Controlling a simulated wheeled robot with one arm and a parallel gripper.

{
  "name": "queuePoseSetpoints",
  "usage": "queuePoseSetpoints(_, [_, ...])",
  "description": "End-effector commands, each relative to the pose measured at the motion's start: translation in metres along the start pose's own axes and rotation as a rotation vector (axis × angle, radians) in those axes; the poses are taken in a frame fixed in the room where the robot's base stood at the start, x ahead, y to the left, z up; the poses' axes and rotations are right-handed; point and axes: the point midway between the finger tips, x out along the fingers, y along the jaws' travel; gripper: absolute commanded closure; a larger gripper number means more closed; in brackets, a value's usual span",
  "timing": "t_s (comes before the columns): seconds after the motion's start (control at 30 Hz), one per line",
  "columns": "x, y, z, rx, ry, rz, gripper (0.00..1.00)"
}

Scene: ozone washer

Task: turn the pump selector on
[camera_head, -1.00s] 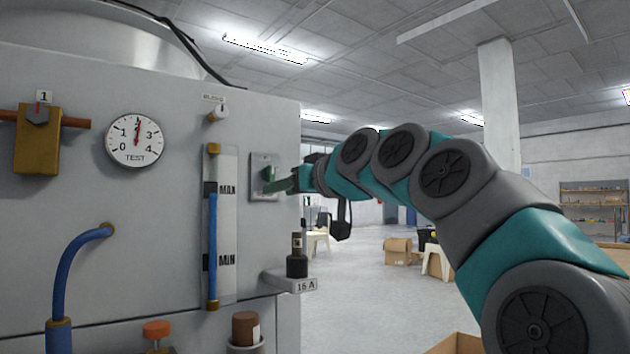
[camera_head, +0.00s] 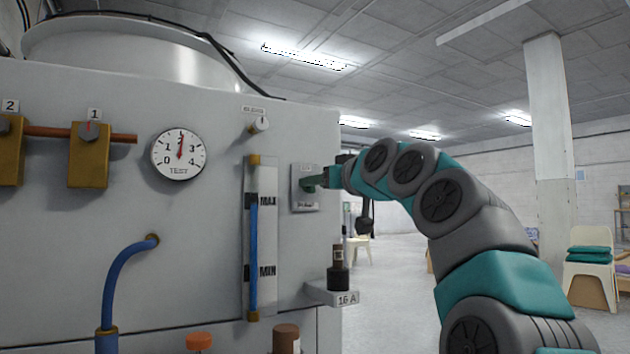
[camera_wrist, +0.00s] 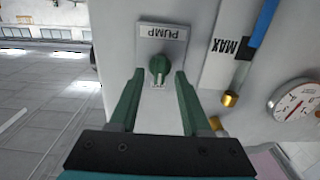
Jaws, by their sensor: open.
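The pump selector is a green knob (camera_wrist: 158,66) on a pale plate marked PUMP, which appears upside down in the wrist view. In the head view its plate (camera_head: 304,203) is on the grey panel, right of the level tube, and my gripper partly covers the knob. My gripper (camera_wrist: 160,73) is open, with one green finger on each side of the knob in the wrist view. I cannot tell whether the fingers touch it. In the head view my gripper (camera_head: 318,183) reaches the plate from the right.
The MAX/MIN level tube (camera_head: 253,240) is left of the plate. A small shelf marked 16 A (camera_head: 333,293) holds a dark fuse-like part (camera_head: 338,270) below my gripper. A TEST gauge (camera_head: 178,154) is further left. Open floor lies right of the panel.

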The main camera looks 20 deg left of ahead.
Motion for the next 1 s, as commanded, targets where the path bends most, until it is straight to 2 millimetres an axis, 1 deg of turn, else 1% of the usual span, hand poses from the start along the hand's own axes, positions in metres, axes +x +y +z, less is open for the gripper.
queuePoseSetpoints(0.1, [0.009, 0.0, 0.0, 0.0, -0.001, 0.0, 0.53])
queuePoseSetpoints(0.2, [0.014, 0.0, 0.001, 0.001, -0.002, 0.0, 0.53])
queuePoseSetpoints(0.6, [0.016, 0.0, 0.001, 0.001, 0.0, 0.0, 0.53])
queuePoseSetpoints(0.67, [0.016, 0.0, 0.001, 0.001, 0.0, 0.0, 0.58])
queuePoseSetpoints(1.0, [0.015, 0.0, 0.001, 0.0, 0.0, 0.0, 0.96])
